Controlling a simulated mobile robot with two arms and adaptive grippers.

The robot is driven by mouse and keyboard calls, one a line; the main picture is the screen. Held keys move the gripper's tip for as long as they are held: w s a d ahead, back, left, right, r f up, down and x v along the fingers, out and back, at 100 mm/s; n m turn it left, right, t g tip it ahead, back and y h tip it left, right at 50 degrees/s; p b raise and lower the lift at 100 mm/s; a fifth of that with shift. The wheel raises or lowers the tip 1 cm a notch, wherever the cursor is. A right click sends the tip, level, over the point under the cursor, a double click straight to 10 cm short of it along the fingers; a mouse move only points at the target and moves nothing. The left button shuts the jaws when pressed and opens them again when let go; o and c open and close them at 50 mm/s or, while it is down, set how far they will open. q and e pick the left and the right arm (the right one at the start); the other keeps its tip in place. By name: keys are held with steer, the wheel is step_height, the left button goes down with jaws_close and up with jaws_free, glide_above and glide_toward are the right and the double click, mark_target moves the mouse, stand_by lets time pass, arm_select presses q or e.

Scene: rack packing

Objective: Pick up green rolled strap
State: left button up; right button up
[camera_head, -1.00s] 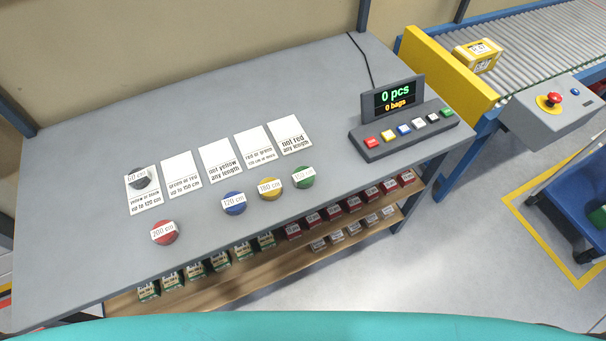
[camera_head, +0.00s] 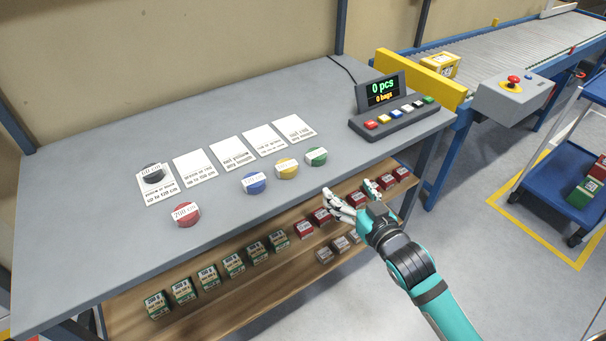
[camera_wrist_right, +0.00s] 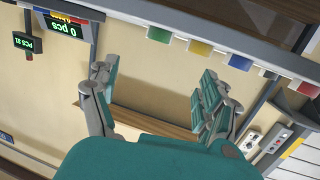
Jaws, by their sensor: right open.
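The green rolled strap (camera_head: 316,156) lies on the grey table (camera_head: 110,150) near its front edge, right of the yellow one. It carries a white label. My right gripper (camera_head: 355,198) is open and empty, in front of the table edge, to the right of the green strap and nearer to me. In the right wrist view the two fingers (camera_wrist_right: 152,98) stand wide apart with nothing between them. My left gripper is not in view.
Yellow (camera_head: 287,168), blue (camera_head: 254,183), red (camera_head: 184,214) and black (camera_head: 153,173) rolled straps lie left of it. White cards (camera_head: 232,154) lie behind. A button panel (camera_head: 393,122) stands at the right end.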

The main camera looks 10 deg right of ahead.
glide_toward(317, 154)
steer(key=x, duration=0.3)
steer(key=shift+w, duration=0.1)
steer(key=shift+w+a, duration=0.1)
steer(key=shift+w, duration=0.2)
steer(key=shift+w+a+f, duration=0.1)
steer(key=shift+w, duration=0.45)
steer(key=x, duration=0.3)
steer(key=shift+w+f, duration=0.15)
steer(key=shift+w, duration=0.55)
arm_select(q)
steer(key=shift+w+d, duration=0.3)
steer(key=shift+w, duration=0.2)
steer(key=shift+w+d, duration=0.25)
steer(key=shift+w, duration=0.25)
arm_select(e)
steer(key=shift+s, duration=0.1)
steer(key=c, duration=1.3)
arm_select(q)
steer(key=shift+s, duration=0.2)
